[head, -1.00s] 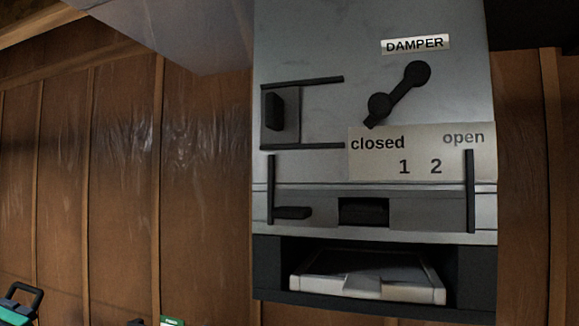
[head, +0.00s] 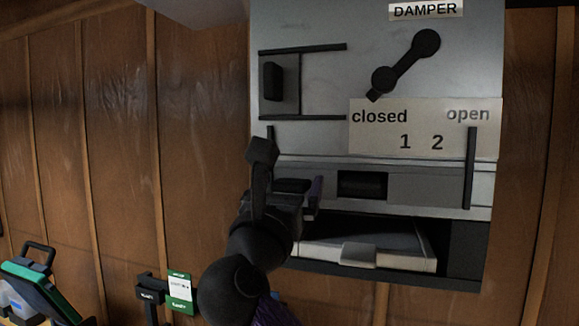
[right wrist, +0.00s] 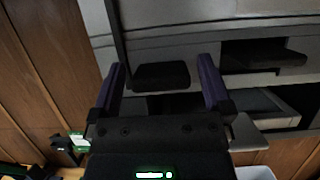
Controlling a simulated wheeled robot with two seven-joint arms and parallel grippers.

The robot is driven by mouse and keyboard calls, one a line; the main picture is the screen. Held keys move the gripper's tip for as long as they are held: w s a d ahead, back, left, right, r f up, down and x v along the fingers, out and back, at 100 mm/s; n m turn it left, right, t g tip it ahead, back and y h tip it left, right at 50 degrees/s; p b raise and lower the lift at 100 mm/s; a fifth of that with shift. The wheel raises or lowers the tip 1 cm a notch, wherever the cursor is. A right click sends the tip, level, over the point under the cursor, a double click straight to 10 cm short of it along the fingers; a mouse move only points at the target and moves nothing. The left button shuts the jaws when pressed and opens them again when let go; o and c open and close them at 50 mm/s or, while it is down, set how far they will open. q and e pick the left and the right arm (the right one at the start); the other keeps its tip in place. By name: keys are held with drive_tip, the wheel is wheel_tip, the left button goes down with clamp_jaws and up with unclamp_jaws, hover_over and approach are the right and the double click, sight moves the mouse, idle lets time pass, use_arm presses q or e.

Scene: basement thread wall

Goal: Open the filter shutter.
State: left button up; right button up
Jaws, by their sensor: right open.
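A grey metal housing (head: 300,142) fills the upper right of the head view. No label marks which part is the filter shutter. My right gripper (right wrist: 160,72) is open, its purple fingers on either side of the small black handle, which also shows in the right wrist view (right wrist: 161,77). I cannot tell whether they touch it. My left gripper is not in view.
Above are a DAMPER label (head: 426,10), a black lever (head: 407,62), a closed/open plate (head: 425,128) and a railed panel with a black knob (head: 273,81). Below, a slot holds a white-framed tray (head: 400,258). A green tag (head: 180,292) hangs at lower left.

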drive_tip(key=shift+w+d, duration=0.1)
drive_tip(key=shift+w, duration=0.15)
clamp_jaws()
drive_tip(key=shift+r, duration=0.1)
